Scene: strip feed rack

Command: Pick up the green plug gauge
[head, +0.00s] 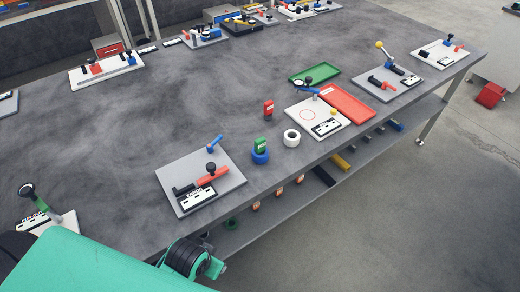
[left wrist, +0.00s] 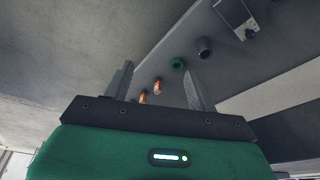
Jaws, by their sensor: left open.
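The green plug gauge (head: 262,143) stands on the grey bench, a green block with a pale label. A blue ring (head: 260,157) is at its foot; I cannot tell if the gauge is in the ring or behind it. My left gripper (left wrist: 158,68) is open and empty in the left wrist view. In the head view my teal arm fills the bottom left, and its fingers are hidden. The gauge is not seen in the left wrist view. My right gripper is in neither view.
A red gauge (head: 268,108) and a white ring (head: 292,138) stand near the green gauge. Grey fixture plates (head: 228,184) lie around, with a red tray (head: 347,104) and green tray (head: 315,73). A lower shelf holds a green ring (left wrist: 178,62). The bench's middle is clear.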

